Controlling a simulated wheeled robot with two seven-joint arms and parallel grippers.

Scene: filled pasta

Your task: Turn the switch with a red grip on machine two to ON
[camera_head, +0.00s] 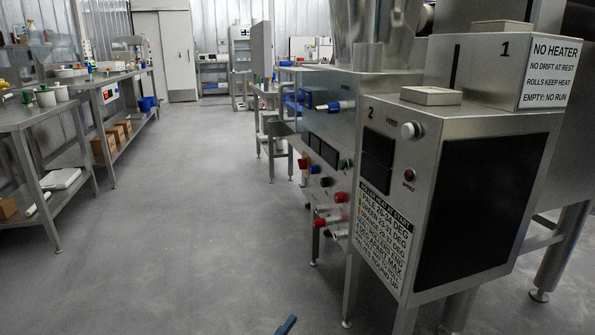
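Machine two (469,121) stands close at the right, a grey metal housing with a "2" on its narrow left face. That face carries a white knob (411,130), a small red button (409,175) and a dark display. Left of it, a side panel carries several coloured grips. A red grip (320,222) sticks out low, another red grip (341,197) sits above it, and a red one (303,163) is higher up. I cannot tell which belongs to machine two's switch, or read ON marks. Neither gripper can be made out.
A small blue piece (287,324) at the bottom edge is unclear. A machine marked "1" (487,65) rises behind machine two. Steel benches (35,118) line the left. The grey floor between is free. Metal legs (352,275) stand below the panel.

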